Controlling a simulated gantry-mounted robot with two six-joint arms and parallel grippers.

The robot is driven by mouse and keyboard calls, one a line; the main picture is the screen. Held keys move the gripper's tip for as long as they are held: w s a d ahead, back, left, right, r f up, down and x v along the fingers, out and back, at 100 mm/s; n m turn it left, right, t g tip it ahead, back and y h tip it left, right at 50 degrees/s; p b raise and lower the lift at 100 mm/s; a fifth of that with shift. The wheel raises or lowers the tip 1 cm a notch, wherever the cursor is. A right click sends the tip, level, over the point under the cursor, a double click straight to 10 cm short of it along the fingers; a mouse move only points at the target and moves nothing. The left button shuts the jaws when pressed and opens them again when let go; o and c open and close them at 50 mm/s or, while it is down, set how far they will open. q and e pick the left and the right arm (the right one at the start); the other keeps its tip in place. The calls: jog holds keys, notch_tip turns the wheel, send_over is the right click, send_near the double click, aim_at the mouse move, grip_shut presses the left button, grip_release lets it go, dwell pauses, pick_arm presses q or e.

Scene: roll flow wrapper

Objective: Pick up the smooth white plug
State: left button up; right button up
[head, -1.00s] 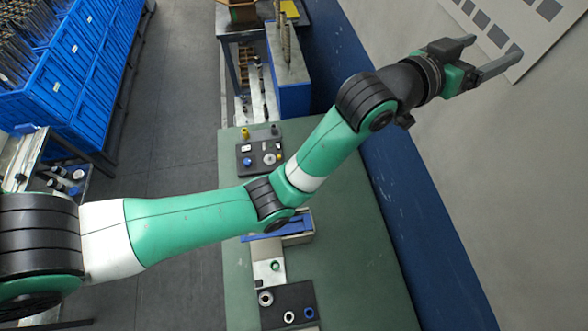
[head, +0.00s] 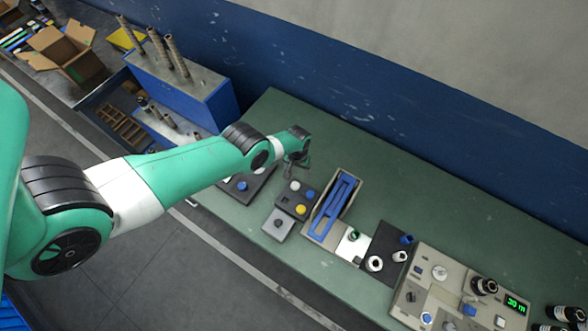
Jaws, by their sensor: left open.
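My left gripper (head: 292,168) is above the green table, over the dark trays, with its fingers pointing down; it is small in view and open. I cannot tell surely which piece is the smooth white plug. A white round piece (head: 295,185) sits on a small black tray (head: 287,205), just below the gripper. A short white cylinder (head: 400,256) and a white ring with a dark hole (head: 374,263) are on a dark mat (head: 382,240) farther right. The dark tray (head: 262,182) left of the gripper is partly hidden by my arm. My right gripper is not in view.
A blue part (head: 333,206) lies in an open box beside the black tray. A grey control panel (head: 430,290) with knobs and a green display stands at right. A blue cabinet (head: 205,105) with upright rods is at back left. The table's back (head: 400,160) is clear.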

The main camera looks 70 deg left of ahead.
pick_arm(q)
jog(key=b, duration=0.6)
send_over(295, 185)
jog(key=f, duration=0.6)
jog(key=shift+w+f, duration=0.25)
jog(key=shift+w, duration=0.05)
jog(key=f+b, duration=0.5)
jog(key=shift+s+f, duration=0.2)
jog(key=shift+r, duration=0.15)
grip_shut()
notch_tip(295, 185, up, 10)
jog(key=p, duration=1)
